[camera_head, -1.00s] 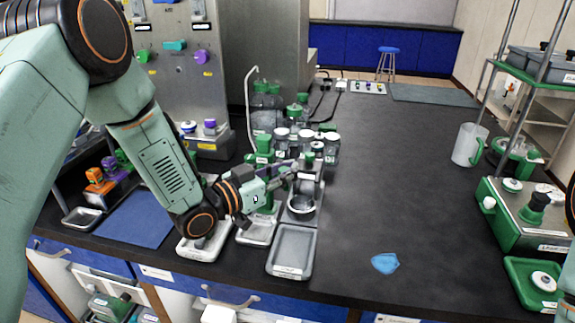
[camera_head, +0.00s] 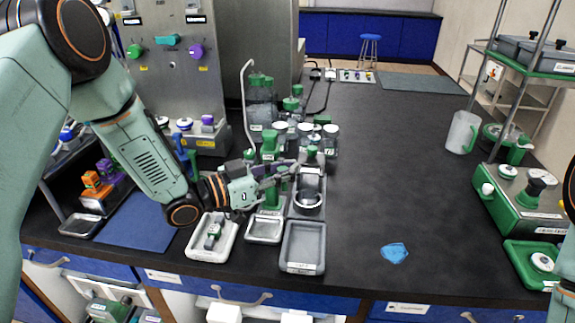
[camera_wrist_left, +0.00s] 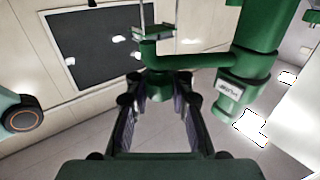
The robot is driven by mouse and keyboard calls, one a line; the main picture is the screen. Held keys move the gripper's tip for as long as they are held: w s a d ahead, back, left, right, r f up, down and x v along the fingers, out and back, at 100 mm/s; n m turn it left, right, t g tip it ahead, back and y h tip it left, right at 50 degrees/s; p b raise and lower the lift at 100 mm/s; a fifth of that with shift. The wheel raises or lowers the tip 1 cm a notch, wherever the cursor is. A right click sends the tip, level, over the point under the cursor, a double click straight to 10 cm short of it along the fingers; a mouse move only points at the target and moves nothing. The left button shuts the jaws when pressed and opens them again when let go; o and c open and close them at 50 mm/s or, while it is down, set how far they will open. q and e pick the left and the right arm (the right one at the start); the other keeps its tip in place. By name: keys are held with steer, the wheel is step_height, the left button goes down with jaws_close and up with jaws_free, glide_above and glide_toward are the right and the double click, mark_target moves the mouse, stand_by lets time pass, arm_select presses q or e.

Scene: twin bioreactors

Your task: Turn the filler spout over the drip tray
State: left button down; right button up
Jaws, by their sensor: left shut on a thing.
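The green filler (camera_head: 270,145) stands upright at the left-middle of the black bench. My left gripper (camera_head: 285,172) reaches in from the left at its front. In the left wrist view, its two dark fingers (camera_wrist_left: 157,110) are shut on the green spout (camera_wrist_left: 157,82). A green arm joins the spout to a thick labelled green part (camera_wrist_left: 240,85) at the right. In the head view the fingers largely hide the spout. A small metal tray (camera_head: 264,240) sits in front of the filler, and a larger grey tray (camera_head: 303,268) lies to its right. My right gripper is not in view.
White-lidded jars (camera_head: 305,130) crowd behind the filler. A round metal cup (camera_head: 308,201) stands right of my gripper. A white tray (camera_head: 198,251) with a small tool lies at left. A blue patch (camera_head: 394,253) lies on the otherwise clear middle bench.

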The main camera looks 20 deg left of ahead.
arm_select(q)
steer(key=shift+s+a+m+g+h, duration=0.3)
steer(key=shift+a+m+g+h, duration=0.1)
steer(key=shift+m+g+h, duration=0.4)
steer(key=a+m+g+h, duration=0.1)
steer(key=m+g, duration=0.1)
steer(key=s+a+m+g+h, duration=0.1)
steer(key=g, duration=0.2)
steer(key=a+m+g+h, duration=0.1)
steer(key=m+g, duration=0.1)
steer(key=g, duration=0.1)
steer(key=shift+s+a+m, duration=0.15)
steer(key=shift+s+m, duration=0.1)
steer(key=shift+m, duration=0.05)
steer(key=shift+a+r+g, duration=0.1)
steer(key=shift+g, duration=0.2)
